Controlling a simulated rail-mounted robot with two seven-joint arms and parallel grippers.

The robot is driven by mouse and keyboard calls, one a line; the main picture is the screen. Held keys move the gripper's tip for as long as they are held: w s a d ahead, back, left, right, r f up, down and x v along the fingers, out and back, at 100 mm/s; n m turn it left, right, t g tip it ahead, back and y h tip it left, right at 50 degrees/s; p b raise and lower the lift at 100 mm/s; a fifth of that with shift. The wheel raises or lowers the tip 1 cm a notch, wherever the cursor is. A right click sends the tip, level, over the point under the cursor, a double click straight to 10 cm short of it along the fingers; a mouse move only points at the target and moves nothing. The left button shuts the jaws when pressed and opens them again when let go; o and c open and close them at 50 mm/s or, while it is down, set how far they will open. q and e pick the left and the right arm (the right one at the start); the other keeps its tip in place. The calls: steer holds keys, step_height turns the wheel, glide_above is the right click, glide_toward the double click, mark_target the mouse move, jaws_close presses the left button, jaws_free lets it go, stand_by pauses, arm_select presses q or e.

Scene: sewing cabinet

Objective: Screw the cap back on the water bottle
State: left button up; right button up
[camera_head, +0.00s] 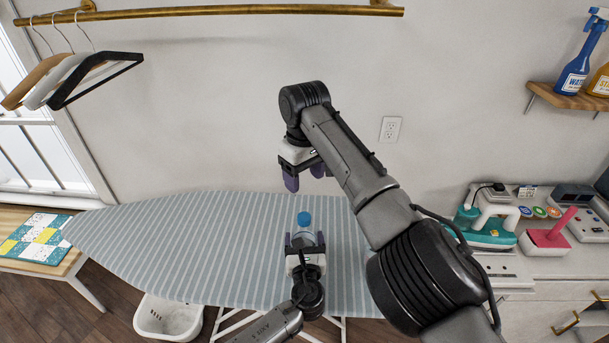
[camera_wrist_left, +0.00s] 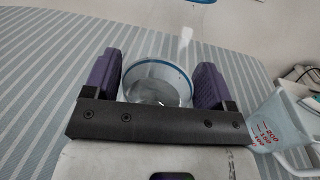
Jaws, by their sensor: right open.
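The clear water bottle (camera_wrist_left: 155,85) stands between the two purple fingers of my left gripper (camera_wrist_left: 160,80), which look close against its sides. A blue cap (camera_head: 304,218) shows at the top of the bottle in the head view. I cannot tell whether it is seated. My left gripper (camera_head: 304,241) is low over the striped ironing board. My right gripper (camera_head: 304,178) is open above and behind the bottle, its purple fingers pointing down, and nothing shows between them.
The striped ironing board (camera_head: 200,240) has free room to the left. A clear jug with markings (camera_wrist_left: 275,125) shows at the right of the left wrist view. A teal iron (camera_head: 487,228) and a pink-handled object (camera_head: 548,238) stand on the right counter.

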arm_select(q)
steer(key=o, duration=0.3)
steer(key=s, duration=0.4)
steer(key=s+p, duration=0.1)
steer(key=s, duration=0.4)
steer(key=s+p, duration=0.1)
steer(key=s, duration=0.3)
steer(key=shift+s+d, duration=0.4)
